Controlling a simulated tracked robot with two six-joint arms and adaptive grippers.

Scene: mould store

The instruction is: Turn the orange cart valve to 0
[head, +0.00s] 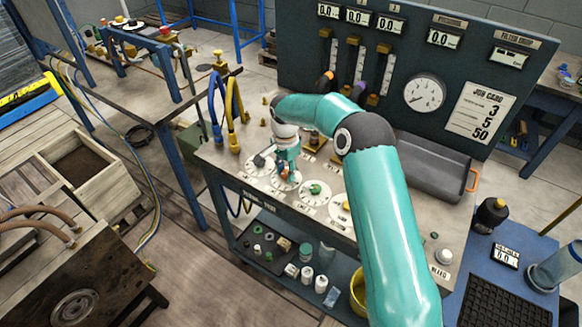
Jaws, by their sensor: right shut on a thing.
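A row of round white dial plates with valve knobs lies on the top of the cart (225,158) below the gauge panel. My right gripper (285,172) points down at one dial plate (283,184) and is shut on its valve knob. The gripper mostly hides this knob, so I cannot make out its colour or its setting. Beside it are a dial with a dark knob (259,160) to the left, a dial with a green knob (315,188) to the right, and one with a yellow knob (346,206), partly covered by my right arm. My left gripper is not in view.
The dark gauge panel (290,45) with displays and a round gauge (424,92) stands behind the dials. A grey tray (436,165) sits to the right. Blue and yellow hoses (233,110) stand at the left end. A lower shelf holds jars (306,274).

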